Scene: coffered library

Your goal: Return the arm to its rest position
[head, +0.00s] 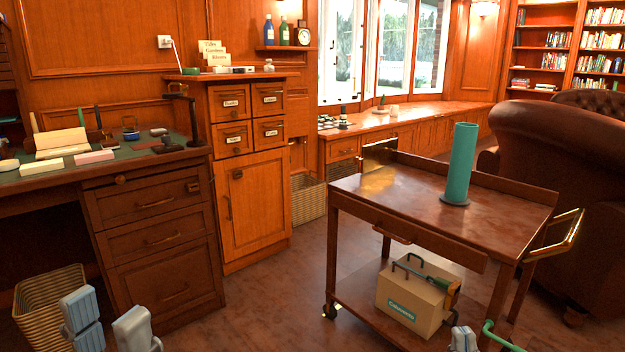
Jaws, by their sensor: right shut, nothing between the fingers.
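My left gripper (109,322) shows at the bottom left edge, with its two grey fingers apart and nothing between them. It is low, in front of the dark desk and beside the wicker basket. My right gripper (464,339) just shows at the bottom edge, in front of the lower shelf of the wooden trolley (350,190). Its fingers are shut and hold nothing. Most of both arms is out of view.
A teal cylinder (462,165) stands on the trolley top; a labelled box (407,312) sits on its lower shelf. A green bent bar (503,338) is close to my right gripper. The desk (150,205) and wicker basket (38,300) are at left. Floor between desk and trolley is clear.

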